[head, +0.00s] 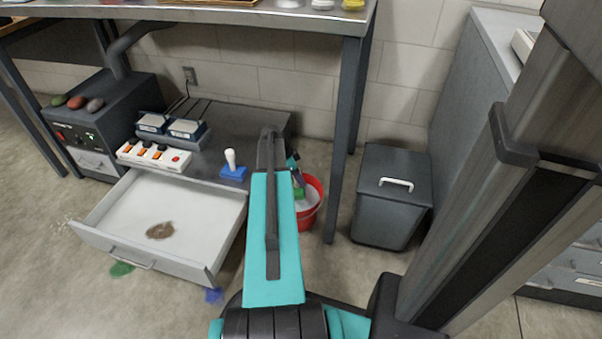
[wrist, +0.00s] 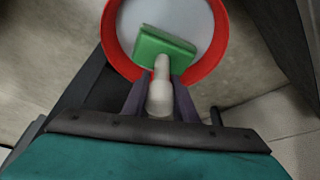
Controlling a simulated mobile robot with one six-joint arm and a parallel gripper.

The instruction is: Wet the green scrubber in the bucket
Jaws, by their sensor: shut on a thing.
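The green scrubber (wrist: 165,46) has a green block head and a pale handle (wrist: 160,92). My gripper (wrist: 160,100) is shut on that handle, one finger on each side. In the wrist view the green head overlaps the pale grey inside of the red bucket (wrist: 113,50). In the head view the green head (head: 299,192) shows at the red bucket (head: 318,206), below my gripper (head: 297,177). My arm hides the bucket's left part. Whether the head touches the pale contents I cannot tell.
A blue scrubber (head: 233,171) with a white handle stands on the low cabinet (head: 262,122). An open drawer (head: 205,215) with a brown stain juts out at left. A table leg (head: 342,150) stands right of the bucket, then a lidded grey bin (head: 390,215).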

